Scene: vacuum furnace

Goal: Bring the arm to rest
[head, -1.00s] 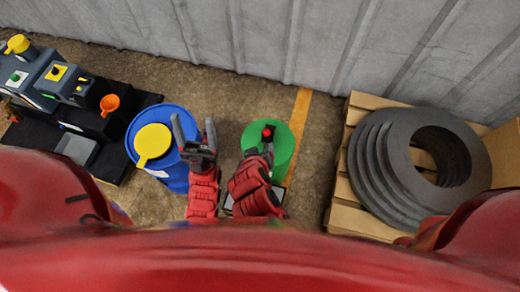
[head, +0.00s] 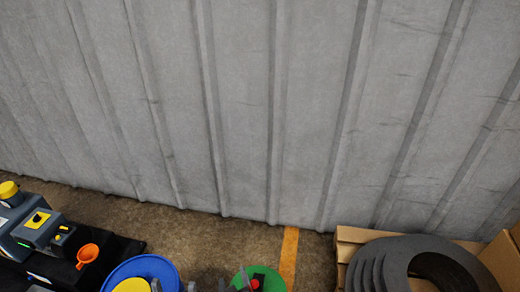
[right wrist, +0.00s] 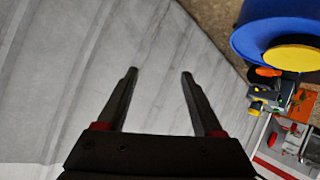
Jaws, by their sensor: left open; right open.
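My left gripper (head: 173,286) shows only as dark fingertips at the bottom edge of the head view, apart from each other, in front of a blue drum (head: 140,267). My right gripper (right wrist: 159,74) fills the lower middle of the right wrist view. Its two fingers are spread with nothing between them, and the grey wall (right wrist: 80,60) lies beyond. In the head view only a little of the right gripper shows at the bottom edge, by a green round object (head: 270,275). The arms are otherwise out of view.
The corrugated wall (head: 250,100) closes off the back.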

